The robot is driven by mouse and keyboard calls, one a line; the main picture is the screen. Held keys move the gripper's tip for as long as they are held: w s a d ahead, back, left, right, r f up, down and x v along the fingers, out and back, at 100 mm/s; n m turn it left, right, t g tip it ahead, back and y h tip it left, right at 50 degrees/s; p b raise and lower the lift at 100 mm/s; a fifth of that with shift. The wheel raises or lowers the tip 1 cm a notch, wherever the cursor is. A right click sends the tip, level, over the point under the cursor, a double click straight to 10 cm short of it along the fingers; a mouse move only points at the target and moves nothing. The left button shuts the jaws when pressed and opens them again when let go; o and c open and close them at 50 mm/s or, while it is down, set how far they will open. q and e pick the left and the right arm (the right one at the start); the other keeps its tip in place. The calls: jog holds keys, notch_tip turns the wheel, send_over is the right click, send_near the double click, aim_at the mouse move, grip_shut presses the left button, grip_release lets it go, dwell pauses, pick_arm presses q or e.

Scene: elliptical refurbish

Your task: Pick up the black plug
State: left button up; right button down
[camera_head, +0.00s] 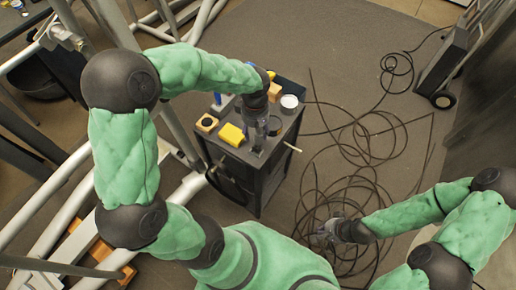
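I cannot make out the black plug for certain. A long black cable (362,150) lies in loops on the floor to the right of the dark cart, with a dense tangle below. My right gripper (322,233) is low in the picture, over the edge of that tangle. Its fingers are small and blend with the cable, so I cannot tell whether they hold anything. My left gripper (260,143) points down over the front right part of the cart top. Its fingertips are too small to read.
The dark cart (273,180) carries a yellow block (231,135), a wooden piece with a dark ring (207,123), a white-topped round container (289,102) and blue items. A black wheeled machine (447,65) stands at upper right. White tubes (50,195) fill the left.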

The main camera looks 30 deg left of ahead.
aim_at(257, 148)
pick_arm(q)
notch_tip(257, 148, down, 2)
jog(key=shift+w+d+f, duration=0.1)
jog(key=shift+f, duration=0.1)
jog(key=f, duration=0.1)
jog(key=f+b, duration=0.1)
jog(key=f, duration=0.1)
jog(key=s+f+b, duration=0.1)
jog(key=shift+d+f, duration=0.15)
jog(key=shift+d, duration=0.1)
jog(key=shift+f, duration=0.5)
jog(key=shift+r, duration=0.1)
grip_shut()
